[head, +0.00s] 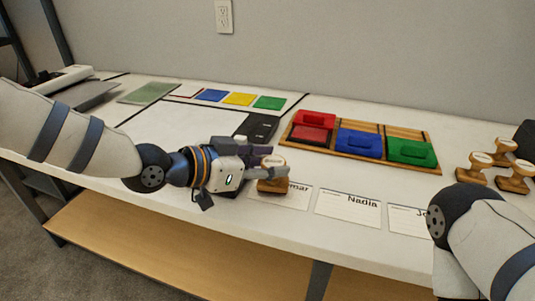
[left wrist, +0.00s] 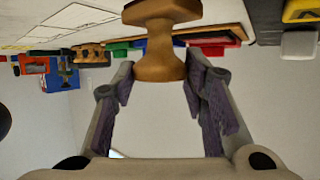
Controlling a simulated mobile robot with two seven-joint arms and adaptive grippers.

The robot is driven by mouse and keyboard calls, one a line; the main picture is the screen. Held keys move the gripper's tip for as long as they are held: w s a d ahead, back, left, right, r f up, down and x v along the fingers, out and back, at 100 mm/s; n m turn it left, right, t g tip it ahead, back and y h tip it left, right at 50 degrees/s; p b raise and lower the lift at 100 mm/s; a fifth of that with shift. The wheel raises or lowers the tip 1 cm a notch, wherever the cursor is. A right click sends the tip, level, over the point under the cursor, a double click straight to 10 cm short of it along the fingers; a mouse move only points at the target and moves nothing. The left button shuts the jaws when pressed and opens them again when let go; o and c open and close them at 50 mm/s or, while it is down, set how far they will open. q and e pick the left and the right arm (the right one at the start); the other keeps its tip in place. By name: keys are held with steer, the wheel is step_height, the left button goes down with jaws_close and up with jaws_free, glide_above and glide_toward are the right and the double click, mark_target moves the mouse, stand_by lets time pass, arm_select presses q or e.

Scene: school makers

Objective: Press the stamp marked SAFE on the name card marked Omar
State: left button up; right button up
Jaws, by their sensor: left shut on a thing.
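My left gripper (head: 268,167) is shut on a wooden stamp (head: 271,186) with a pale round top; the marking on it is too small to read. The stamp is upright over the left end of a white name card (head: 299,199) whose visible letters read "mar". The stamp and fingers cover part of this card. I cannot tell if the stamp touches it. In the left wrist view, the stamp (left wrist: 160,50) sits between the fingertips (left wrist: 159,82). My right arm shows at the right; its gripper is out of view.
Cards marked Nadia (head: 345,210) and one partly hidden (head: 405,222) lie to the right. A wooden tray (head: 424,168) holds red, blue (head: 360,145) and green (head: 411,152) pads behind. Several stamps (head: 473,168) stand at right. A black box (head: 257,128) is behind my gripper.

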arm_select(q)
steer(key=shift+s+f, duration=0.1)
steer(key=shift+f, duration=0.75)
arm_select(e)
steer(key=shift+s+f, duration=0.2)
steer(key=shift+s, duration=0.05)
stand_by(1.1)
arm_select(q)
steer(key=shift+r+p, duration=0.7)
steer(key=shift+r, duration=2.05)
steer(key=shift+f, duration=0.15)
arm_select(e)
steer(key=shift+w+r+t, duration=0.3)
steer(key=shift+w+r, duration=0.6)
steer(key=shift+r, duration=0.05)
